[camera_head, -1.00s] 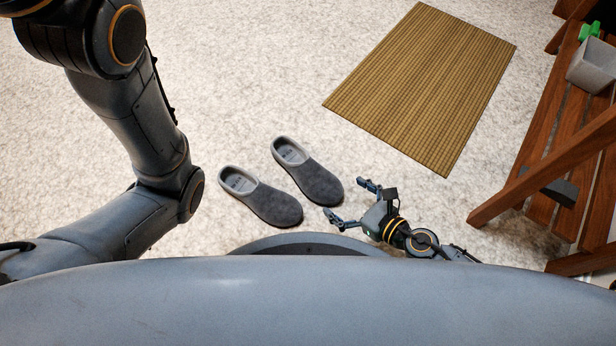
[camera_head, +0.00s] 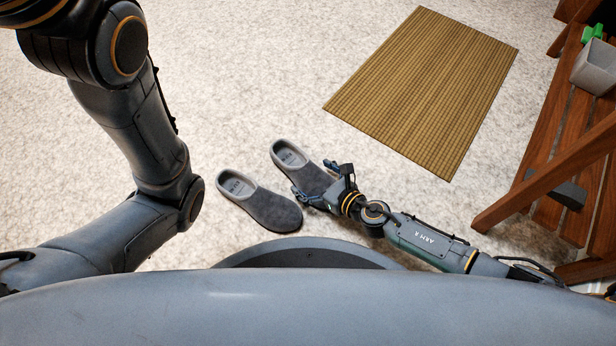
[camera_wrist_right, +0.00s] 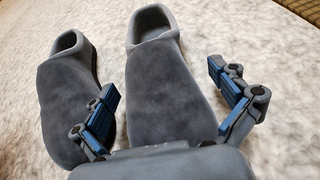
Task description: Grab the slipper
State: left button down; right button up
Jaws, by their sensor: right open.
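Two grey slippers lie side by side on the pale carpet. The right slipper (camera_head: 305,174) has its toe end between the open fingers of my right gripper (camera_head: 314,182). The left slipper (camera_head: 262,207) lies just left of the gripper. In the right wrist view, the right slipper (camera_wrist_right: 170,85) extends between the two blue-padded fingertips (camera_wrist_right: 170,98), with a gap on the right side. The left slipper (camera_wrist_right: 62,100) is partly behind the left finger there. The left gripper is out of view; only my left arm shows in the head view.
A woven straw mat (camera_head: 425,90) lies on the carpet beyond the slippers. A wooden slatted rack (camera_head: 560,150) stands at the right, holding a grey bin (camera_head: 596,66) and a green item (camera_head: 593,33).

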jog(key=c, duration=1.3)
jog(key=shift+c, duration=0.2)
